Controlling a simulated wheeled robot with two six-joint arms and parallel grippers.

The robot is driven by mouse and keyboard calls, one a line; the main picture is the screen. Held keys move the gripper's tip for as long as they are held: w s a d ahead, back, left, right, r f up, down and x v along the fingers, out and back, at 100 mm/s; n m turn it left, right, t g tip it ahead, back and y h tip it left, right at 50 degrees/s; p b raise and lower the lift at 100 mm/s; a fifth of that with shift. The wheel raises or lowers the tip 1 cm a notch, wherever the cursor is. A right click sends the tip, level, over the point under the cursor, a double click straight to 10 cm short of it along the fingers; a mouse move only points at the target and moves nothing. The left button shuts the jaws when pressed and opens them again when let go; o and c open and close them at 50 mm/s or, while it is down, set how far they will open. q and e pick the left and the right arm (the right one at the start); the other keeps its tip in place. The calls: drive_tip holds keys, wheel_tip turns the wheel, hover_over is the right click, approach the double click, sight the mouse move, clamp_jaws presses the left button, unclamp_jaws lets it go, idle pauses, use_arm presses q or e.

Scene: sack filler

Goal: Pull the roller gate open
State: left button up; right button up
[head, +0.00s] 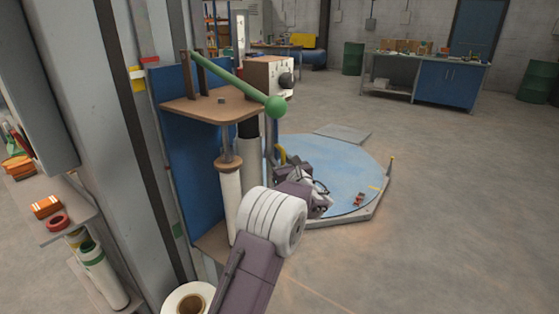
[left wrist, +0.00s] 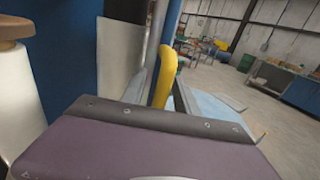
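A yellow curved handle (head: 281,154) shows just beyond my left gripper, beside the blue round platform; it seems to be the gate's handle. In the left wrist view the yellow handle (left wrist: 165,76) stands upright past the dark front edge of my gripper body. I cannot make out the roller gate itself; my arm and the filler stand hide much of that area. My left gripper (head: 310,192) is low by the platform's near left edge. My right gripper is not in view.
A blue round platform (head: 340,172) lies beyond. Open floor (head: 450,190) is to the right.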

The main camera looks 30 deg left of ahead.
use_arm(q)
clamp_jaws()
drive_tip(key=shift+d, duration=0.1)
idle(1.2)
